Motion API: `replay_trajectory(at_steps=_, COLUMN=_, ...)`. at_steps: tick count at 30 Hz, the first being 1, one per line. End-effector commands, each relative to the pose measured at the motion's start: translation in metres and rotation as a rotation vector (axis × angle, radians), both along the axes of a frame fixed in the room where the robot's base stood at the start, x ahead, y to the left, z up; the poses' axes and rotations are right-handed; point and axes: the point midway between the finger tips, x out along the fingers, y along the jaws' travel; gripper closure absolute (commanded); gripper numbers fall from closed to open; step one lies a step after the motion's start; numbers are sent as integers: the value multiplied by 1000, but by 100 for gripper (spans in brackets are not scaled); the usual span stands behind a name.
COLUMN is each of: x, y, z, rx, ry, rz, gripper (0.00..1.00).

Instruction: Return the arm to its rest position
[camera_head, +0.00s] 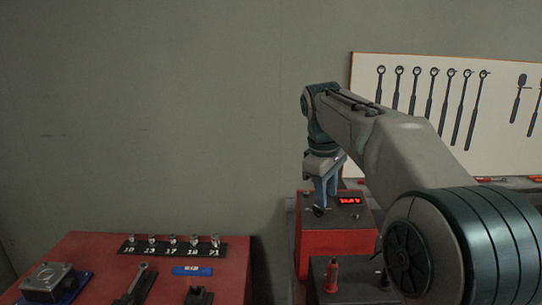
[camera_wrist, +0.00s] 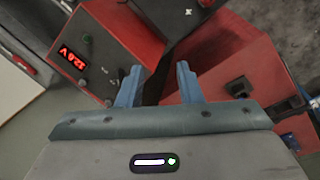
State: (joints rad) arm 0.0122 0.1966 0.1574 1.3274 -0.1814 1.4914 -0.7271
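My arm reaches in from the right in the head view, and my gripper (camera_head: 325,198) points down in front of a red box (camera_head: 336,245) with a lit red display (camera_head: 349,200). In the wrist view, my gripper (camera_wrist: 159,82) has its two blue fingers apart, with nothing seen between them.
A red bench (camera_head: 95,250) at lower left holds a black rack of sockets (camera_head: 172,249), a wrench-like tool (camera_head: 141,283) and a metal block (camera_head: 48,276). A dark box with a red clamp (camera_head: 331,275) stands in front. A tool board (camera_head: 440,100) hangs behind my arm. The upper left is clear.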

Motion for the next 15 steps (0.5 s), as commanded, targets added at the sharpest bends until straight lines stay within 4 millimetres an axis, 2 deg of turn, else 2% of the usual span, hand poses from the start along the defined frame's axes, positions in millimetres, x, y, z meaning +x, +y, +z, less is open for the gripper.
replay_trajectory(at_steps=2, x=0, y=1, z=0, rx=0, ry=0, rz=1, gripper=67)
replay_trajectory(at_steps=15, x=-47, y=-2, z=-15, rx=37, ry=-49, rz=-139, gripper=67)
